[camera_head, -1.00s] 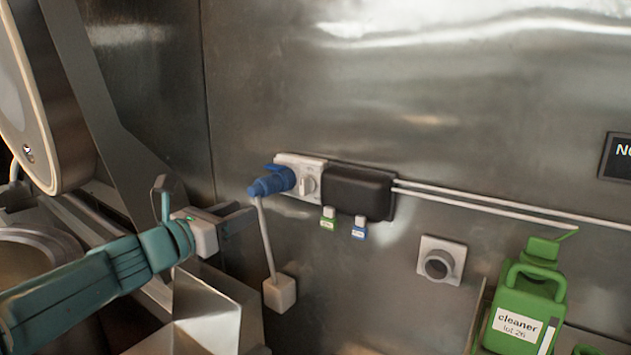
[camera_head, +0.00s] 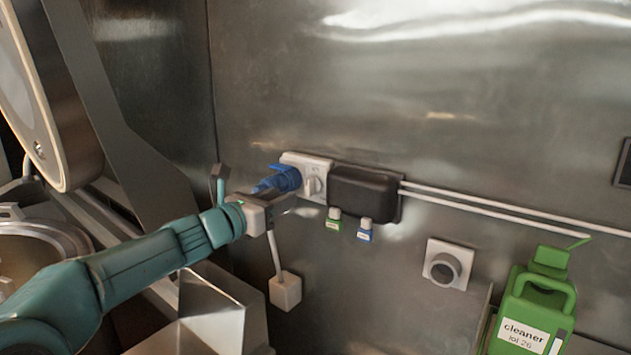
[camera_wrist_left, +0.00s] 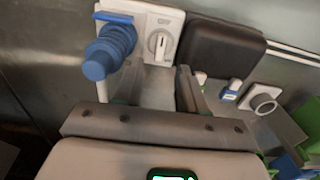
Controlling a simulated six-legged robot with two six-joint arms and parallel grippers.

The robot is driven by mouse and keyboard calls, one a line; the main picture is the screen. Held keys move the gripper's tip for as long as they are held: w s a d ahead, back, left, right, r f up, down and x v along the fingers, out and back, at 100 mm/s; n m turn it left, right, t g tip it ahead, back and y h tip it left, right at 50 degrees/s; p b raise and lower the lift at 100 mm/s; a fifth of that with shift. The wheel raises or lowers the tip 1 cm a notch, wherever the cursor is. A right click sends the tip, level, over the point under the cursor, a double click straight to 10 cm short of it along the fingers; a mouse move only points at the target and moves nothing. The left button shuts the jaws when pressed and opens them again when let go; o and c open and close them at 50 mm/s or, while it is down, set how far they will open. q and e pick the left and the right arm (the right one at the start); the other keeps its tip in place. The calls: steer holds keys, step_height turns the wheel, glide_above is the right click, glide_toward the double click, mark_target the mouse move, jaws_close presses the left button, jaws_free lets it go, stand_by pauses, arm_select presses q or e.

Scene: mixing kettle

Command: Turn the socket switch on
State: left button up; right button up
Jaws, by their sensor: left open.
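The white socket plate (camera_head: 318,163) is on the steel wall; it also shows in the wrist view (camera_wrist_left: 174,18). Its round white switch knob (camera_head: 314,184) is right of the blue plug (camera_head: 286,178). In the wrist view the knob (camera_wrist_left: 158,43) has a raised, roughly upright grip, and the plug (camera_wrist_left: 108,52) is to its left. My left gripper (camera_head: 284,197) is open and empty, just in front of the plate. In the wrist view its fingers (camera_wrist_left: 145,82) are spread below the knob, apart from it. My right gripper is not in view.
A black box (camera_head: 362,190) adjoins the plate, with white pipes (camera_head: 500,208) running right. A white cable drops from the plug to a block (camera_head: 285,291). A round wall fitting (camera_head: 446,266) and green cleaner jug (camera_head: 530,312) are at right.

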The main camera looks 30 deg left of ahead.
mark_target(308, 188)
arm_select(q)
steer(key=w, duration=0.2)
steer(key=w+p, duration=0.1)
steer(key=shift+w+d+r, duration=0.1)
steer(key=shift+w+d, duration=0.2)
steer(key=shift+w, duration=0.3)
steer(key=w+p, duration=0.2)
steer(key=w, duration=0.1)
steer(key=shift+w+d, duration=0.15)
steer(key=shift+w, duration=0.1)
steer(key=shift+s, duration=0.1)
steer(key=shift+c, duration=0.3)
steer(key=shift+w, duration=0.25)
jaws_close()
steer(key=m+b, duration=0.2)
steer(key=f+m+b, duration=0.1)
steer(key=m+b, duration=0.2)
steer(key=shift+f+m+b, duration=0.1)
steer(key=shift+m+b, duration=0.2)
steer(key=m+b, duration=0.6)
steer(key=m, duration=0.5)
steer(key=shift+d, duration=0.15)
steer(key=shift+c, duration=1.8)
jaws_free()
steer(key=shift+r+m, duration=0.2)
steer(key=shift+m, duration=0.5)
steer(key=o, duration=0.5)
steer(key=shift+r, duration=0.1)
steer(key=shift+s, duration=0.1)
